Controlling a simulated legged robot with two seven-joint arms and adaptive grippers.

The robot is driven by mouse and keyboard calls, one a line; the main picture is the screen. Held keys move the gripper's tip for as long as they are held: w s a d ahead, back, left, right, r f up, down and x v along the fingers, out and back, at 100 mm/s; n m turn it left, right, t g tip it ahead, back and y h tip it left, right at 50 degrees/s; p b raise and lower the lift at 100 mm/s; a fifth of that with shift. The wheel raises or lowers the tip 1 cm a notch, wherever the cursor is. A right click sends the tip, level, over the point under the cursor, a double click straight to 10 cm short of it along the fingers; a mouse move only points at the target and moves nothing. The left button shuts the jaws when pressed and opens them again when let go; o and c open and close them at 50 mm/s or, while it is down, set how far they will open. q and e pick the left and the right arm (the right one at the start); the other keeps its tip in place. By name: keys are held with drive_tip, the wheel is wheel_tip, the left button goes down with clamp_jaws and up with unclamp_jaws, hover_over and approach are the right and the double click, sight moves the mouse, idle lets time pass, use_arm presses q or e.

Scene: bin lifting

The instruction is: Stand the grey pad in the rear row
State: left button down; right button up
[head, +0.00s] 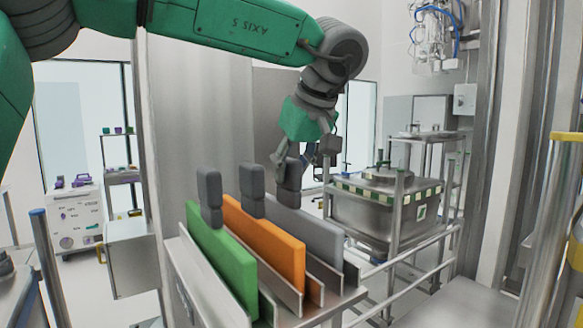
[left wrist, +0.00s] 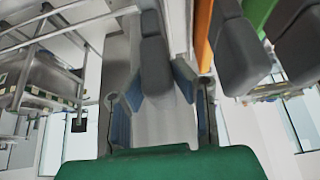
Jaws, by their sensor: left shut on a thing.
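The grey pad (head: 312,238) stands upright at the right of the metal rack (head: 222,285), beside the orange pad (head: 265,240). The orange pad hides its lower part, so I cannot tell whether it rests on the rack floor. My left gripper (head: 293,160) is above it, shut on its dark grey handle (head: 290,190). In the left wrist view this handle (left wrist: 153,62) lies between the blue-padded fingers. The green pad (head: 222,262) stands at the left of the rack. My right gripper is not in view.
Dark handles rise from the green pad (head: 210,195) and the orange pad (head: 252,190), close to my left gripper. Thin metal dividers (head: 315,288) separate the slots. A steel vessel (head: 375,215) with a checkered rim stands behind, right of the rack, behind metal rails.

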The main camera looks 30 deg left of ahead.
use_arm(q)
drive_tip(key=c, duration=1.3)
unclamp_jaws()
drive_tip(key=shift+o, duration=0.2)
drive_tip(key=v, duration=1.2)
drive_tip(key=shift+a, duration=0.1)
